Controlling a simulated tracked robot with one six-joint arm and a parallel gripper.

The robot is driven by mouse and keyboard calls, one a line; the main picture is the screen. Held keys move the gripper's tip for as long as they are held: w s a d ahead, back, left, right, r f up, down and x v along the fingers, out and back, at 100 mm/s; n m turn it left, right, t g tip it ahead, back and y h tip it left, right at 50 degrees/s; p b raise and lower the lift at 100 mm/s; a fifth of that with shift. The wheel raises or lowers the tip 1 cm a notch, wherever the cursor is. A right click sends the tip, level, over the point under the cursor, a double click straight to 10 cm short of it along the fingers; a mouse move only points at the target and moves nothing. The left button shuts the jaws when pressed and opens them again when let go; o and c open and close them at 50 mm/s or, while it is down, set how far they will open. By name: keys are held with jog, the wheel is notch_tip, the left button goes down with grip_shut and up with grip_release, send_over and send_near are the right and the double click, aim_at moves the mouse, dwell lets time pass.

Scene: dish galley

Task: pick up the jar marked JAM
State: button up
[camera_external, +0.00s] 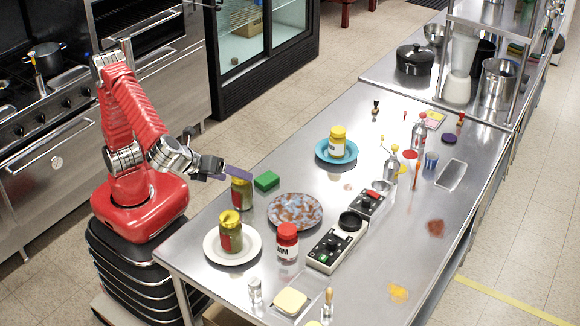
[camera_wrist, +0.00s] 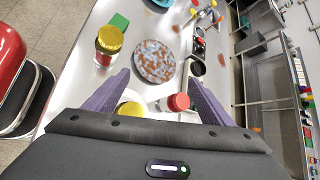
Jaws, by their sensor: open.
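The red-lidded jar (camera_external: 287,242) has a white label band whose lettering seems to end in M; the rest is hard to read. It stands on the steel table, right of the white plate. In the wrist view its red lid (camera_wrist: 179,102) shows low between my fingers. My gripper (camera_external: 240,172) is open and empty, with purple fingers, and shows above the table's left edge. In the wrist view the gripper (camera_wrist: 158,76) has nothing between its fingertips. A gold-lidded jar with a red label (camera_external: 242,193) stands partly hidden behind a finger in the external view.
Another gold-lidded jar (camera_external: 230,232) stands on a white plate (camera_external: 252,254). A yellow-lidded jar (camera_external: 337,142) stands on a blue plate (camera_external: 322,154). A speckled plate (camera_external: 295,211), a green sponge (camera_external: 266,181) and a control box (camera_external: 335,245) lie nearby. The table's right front is mostly clear.

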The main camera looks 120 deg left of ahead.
jog(key=w+d+f+m+t+y, duration=0.1)
jog(key=w+d+m+y, duration=0.1)
jog(key=w+d+m, duration=0.3)
jog(key=w+d+m+t+y, duration=0.1)
jog(key=w+d+m+y, duration=0.1)
jog(key=w, duration=0.5)
send_near(278, 242)
jog(key=shift+s+f+t, duration=0.3)
jog(key=shift+t, duration=0.1)
jog(key=x, duration=0.8)
jog(key=shift+a, duration=0.25)
jog(key=shift+w+a, duration=0.1)
jog(key=shift+x, duration=2.5)
jog(key=shift+c, duration=0.5)
